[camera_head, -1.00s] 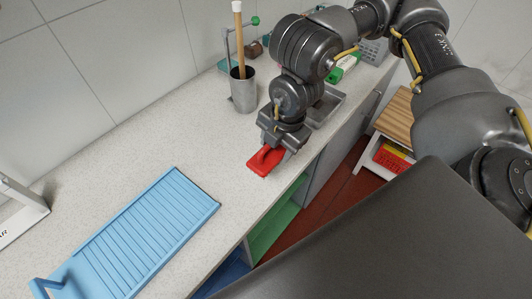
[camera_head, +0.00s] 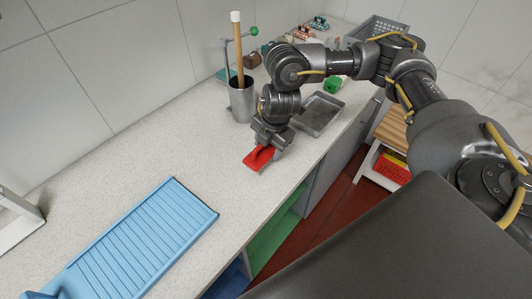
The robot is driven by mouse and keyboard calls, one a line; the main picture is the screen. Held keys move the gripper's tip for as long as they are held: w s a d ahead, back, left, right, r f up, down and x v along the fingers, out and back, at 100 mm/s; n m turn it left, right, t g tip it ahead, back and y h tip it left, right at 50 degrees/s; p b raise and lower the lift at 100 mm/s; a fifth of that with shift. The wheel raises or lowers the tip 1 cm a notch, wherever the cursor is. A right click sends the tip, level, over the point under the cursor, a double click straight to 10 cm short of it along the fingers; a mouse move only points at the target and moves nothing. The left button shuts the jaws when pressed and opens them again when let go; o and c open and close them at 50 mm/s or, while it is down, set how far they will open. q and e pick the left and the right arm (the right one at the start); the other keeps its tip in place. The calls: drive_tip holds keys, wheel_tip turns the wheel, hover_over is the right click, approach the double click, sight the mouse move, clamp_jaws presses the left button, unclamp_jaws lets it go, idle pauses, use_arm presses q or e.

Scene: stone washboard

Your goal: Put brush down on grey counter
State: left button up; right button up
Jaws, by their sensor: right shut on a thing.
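The red brush (camera_head: 256,159) is at the grey speckled counter (camera_head: 205,150), near the middle of the view. My right gripper (camera_head: 268,148) points down over it and is shut on its handle. The brush looks level and very close to the counter top; I cannot tell whether it touches. The fingers hide part of the handle. My left gripper is out of view.
A blue washboard (camera_head: 140,240) lies at the lower left. A metal cup (camera_head: 242,101) with a wooden stick stands behind my right gripper. A grey metal tray (camera_head: 318,115) is to its right. Counter between washboard and brush is clear.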

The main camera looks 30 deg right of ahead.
sight(269, 149)
wheel_tip(269, 149, down, 3)
drive_tip(key=shift+d+p, duration=0.1)
drive_tip(key=shift+p, duration=0.4)
drive_tip(key=shift+f, duration=0.1)
drive_tip(key=shift+f, duration=0.1)
drive_tip(key=o, duration=1)
drive_tip(key=shift+r, duration=0.25)
drive_tip(key=r, duration=0.3)
drive_tip(key=s+r, duration=0.1)
drive_tip(key=r, duration=0.6)
drive_tip(key=shift+s+d, duration=0.25)
drive_tip(key=shift+s, duration=0.1)
drive_tip(key=shift+s+r, duration=0.2)
drive_tip(key=shift+r, duration=0.55)
